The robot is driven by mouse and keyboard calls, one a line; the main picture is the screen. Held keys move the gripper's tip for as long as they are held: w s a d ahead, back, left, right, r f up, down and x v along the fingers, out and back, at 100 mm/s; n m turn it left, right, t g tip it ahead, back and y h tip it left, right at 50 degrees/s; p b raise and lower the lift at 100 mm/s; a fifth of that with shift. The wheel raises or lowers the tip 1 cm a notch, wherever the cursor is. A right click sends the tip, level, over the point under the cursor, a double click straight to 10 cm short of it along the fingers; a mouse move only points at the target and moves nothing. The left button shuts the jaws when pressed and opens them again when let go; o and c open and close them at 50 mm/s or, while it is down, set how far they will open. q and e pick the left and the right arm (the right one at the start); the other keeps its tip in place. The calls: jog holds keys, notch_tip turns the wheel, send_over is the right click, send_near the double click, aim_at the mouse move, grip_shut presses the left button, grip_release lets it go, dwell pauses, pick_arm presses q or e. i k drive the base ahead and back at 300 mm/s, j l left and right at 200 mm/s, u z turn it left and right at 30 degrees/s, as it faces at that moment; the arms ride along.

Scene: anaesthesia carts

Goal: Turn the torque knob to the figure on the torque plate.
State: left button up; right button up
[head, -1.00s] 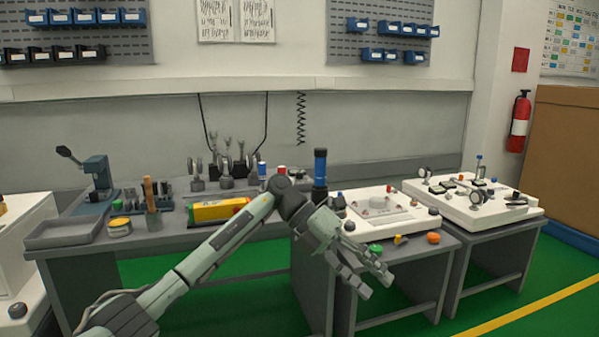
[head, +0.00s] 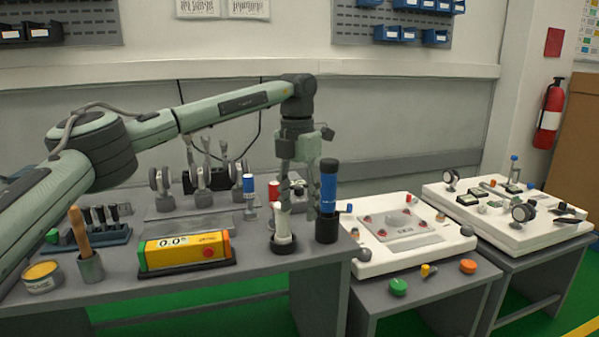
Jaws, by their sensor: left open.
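My left gripper (head: 298,208) hangs fingers-down over the right end of the grey bench, open. Its fingers are just above or beside a short white upright cylinder (head: 283,226) in a dark base; I cannot tell whether they touch. A taller cylinder with a blue band and black foot (head: 327,190) stands upright just right of the fingers. Either may carry the torque knob; I cannot tell which. No torque plate or its figure is readable. A grey plate (head: 410,240) lies on the white panel to the right, its marking too small to read. My right gripper is not in view.
A yellow level (head: 180,252) reading 0.0° lies on the bench (head: 130,295). Nearby are a pot with a wooden-handled tool (head: 90,266), a yellow tin (head: 42,277) and a blue-white can (head: 249,190). Green (head: 398,287) and orange (head: 468,266) knobs sit on the side table.

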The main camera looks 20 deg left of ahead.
aim_at(298, 190)
jog(key=i+j, duration=0.2)
jog(key=i, duration=0.25)
jog(key=i+j, duration=0.2)
jog(key=i, duration=0.25)
